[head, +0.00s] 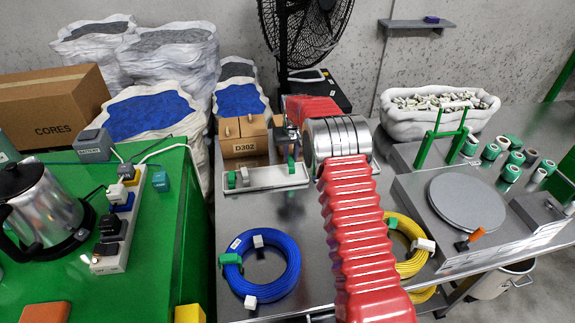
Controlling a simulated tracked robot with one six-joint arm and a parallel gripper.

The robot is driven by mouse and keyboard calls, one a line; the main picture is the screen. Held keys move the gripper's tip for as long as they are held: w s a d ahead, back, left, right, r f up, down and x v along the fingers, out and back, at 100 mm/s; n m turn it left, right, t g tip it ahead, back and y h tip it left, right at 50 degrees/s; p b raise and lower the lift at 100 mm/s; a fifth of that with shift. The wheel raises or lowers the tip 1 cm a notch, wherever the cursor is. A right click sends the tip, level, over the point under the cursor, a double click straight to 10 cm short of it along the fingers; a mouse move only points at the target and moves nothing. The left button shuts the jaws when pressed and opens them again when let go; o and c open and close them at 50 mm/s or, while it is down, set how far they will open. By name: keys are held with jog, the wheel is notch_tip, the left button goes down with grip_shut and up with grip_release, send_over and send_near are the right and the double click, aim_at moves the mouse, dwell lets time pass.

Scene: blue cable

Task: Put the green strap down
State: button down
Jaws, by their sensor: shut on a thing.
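My gripper (290,150) is at the end of my red arm, above the right end of a white tray (268,185). It is shut on a green strap (292,167), which hangs low at the tray; I cannot tell if it touches the tray. The fingertips are small and partly hidden by my wrist.
A yellow coil (412,262) lies partly behind my arm. A cardboard box marked D302 (245,146) stands behind the tray. A round grey plate (467,203) and several green and white rolls (511,172) are at right. The table between tray and blue coil is clear.

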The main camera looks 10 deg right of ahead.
aim_at(291, 159)
jog(key=shift+f, duration=1.85)
jog(key=shift+f, duration=0.1)
jog(key=c, duration=1.6)
grip_release()
jog(key=r, duration=0.3)
jog(key=s+r, duration=0.1)
jog(key=r, duration=0.3)
jog(key=s+r, duration=0.1)
jog(key=r, duration=0.3)
jog(key=shift+s+r, duration=0.15)
jog(key=shift+r, duration=0.35)
